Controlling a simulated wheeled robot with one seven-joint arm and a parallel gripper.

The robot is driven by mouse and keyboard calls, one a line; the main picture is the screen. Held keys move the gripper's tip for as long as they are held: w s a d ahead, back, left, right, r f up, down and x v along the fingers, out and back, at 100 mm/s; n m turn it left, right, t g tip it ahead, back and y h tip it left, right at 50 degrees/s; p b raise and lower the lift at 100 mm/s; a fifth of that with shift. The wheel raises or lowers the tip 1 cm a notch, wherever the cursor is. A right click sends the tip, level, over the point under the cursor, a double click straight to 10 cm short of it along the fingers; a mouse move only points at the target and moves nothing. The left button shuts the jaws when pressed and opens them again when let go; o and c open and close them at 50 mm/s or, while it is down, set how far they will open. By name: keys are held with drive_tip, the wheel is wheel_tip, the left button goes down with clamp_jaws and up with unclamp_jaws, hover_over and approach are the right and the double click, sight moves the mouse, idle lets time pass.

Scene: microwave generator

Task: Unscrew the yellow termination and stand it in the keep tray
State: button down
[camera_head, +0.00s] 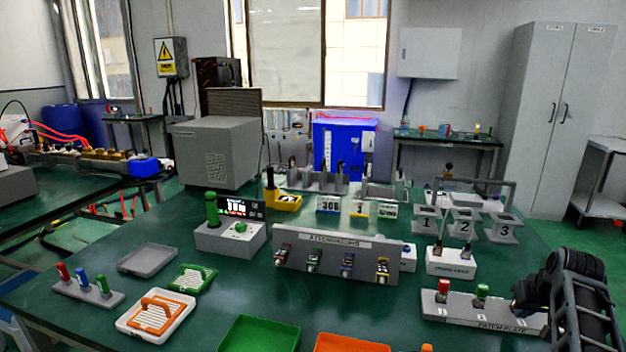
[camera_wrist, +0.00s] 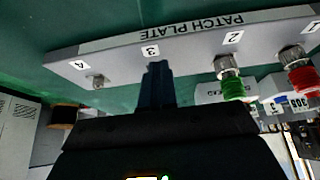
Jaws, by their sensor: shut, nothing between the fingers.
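The grey patch plate (camera_head: 455,312) lies at the right front of the table and also fills the top of the wrist view (camera_wrist: 115,52). In the wrist view a red-capped termination (camera_wrist: 303,80) is at position 1 and a green-capped one (camera_wrist: 233,88) is at position 2. Position 4 shows a bare metal connector (camera_wrist: 96,82). My gripper (camera_wrist: 157,70) is shut and empty, its fingertips just in front of position 3, hiding whatever is there. I cannot make out the yellow termination on the plate. No tray carries a readable keep label.
A grey tray (camera_head: 148,274), a white tray (camera_head: 130,325) holding an orange item, a green tray (camera_head: 262,340) and an orange tray (camera_head: 350,343) lie left and front. The attenuator panel (camera_head: 340,262) and a white block (camera_head: 450,263) stand behind the plate. Open table lies between panel and front trays.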

drive_tip(key=shift+s+d+r+p, duration=0.1)
drive_tip(key=shift+s+d+p, duration=0.1)
drive_tip(key=shift+d+p, duration=0.35)
drive_tip(key=shift+d, duration=0.3)
drive_tip(key=shift+s+p, duration=0.1)
drive_tip(key=shift+p, duration=0.3)
drive_tip(key=shift+s+d+p, duration=0.1)
drive_tip(key=shift+s+p, duration=0.2)
wheel_tip(320, 180, up, 6)
drive_tip(key=p, duration=0.5)
